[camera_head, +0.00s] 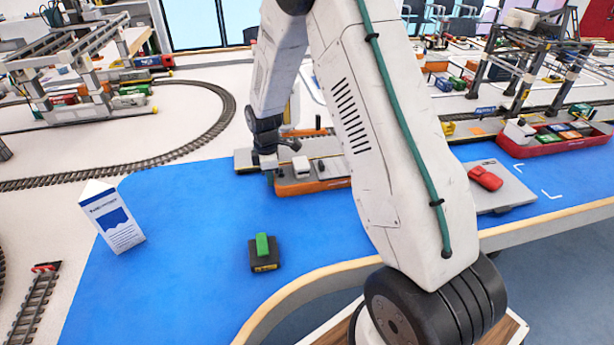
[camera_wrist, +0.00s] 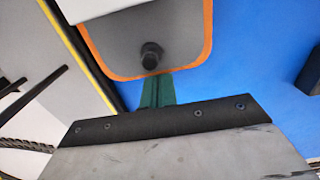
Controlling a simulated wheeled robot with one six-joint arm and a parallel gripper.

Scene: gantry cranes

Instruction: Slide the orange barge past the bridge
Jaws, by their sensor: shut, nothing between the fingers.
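The orange barge (camera_head: 312,186) lies on the blue water surface, its right part hidden behind my arm. It has a grey deck with light blocks on it. In the wrist view the barge (camera_wrist: 110,40) shows a grey deck, an orange rim and a dark round post (camera_wrist: 151,55) near its end. My gripper (camera_head: 270,172) is at the barge's left end, pointing down. In the wrist view its shut green fingers (camera_wrist: 157,80) are empty and right at the barge's rim; I cannot tell whether they touch it. I cannot clearly make out the bridge; my arm may hide it.
A grey quay edge (camera_head: 245,160) runs behind the barge. A black box with a green top (camera_head: 263,256) and a white sign (camera_head: 112,218) stand on the blue area. A grey plate (camera_head: 515,192) with a red object lies right. The blue front left is mostly clear.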

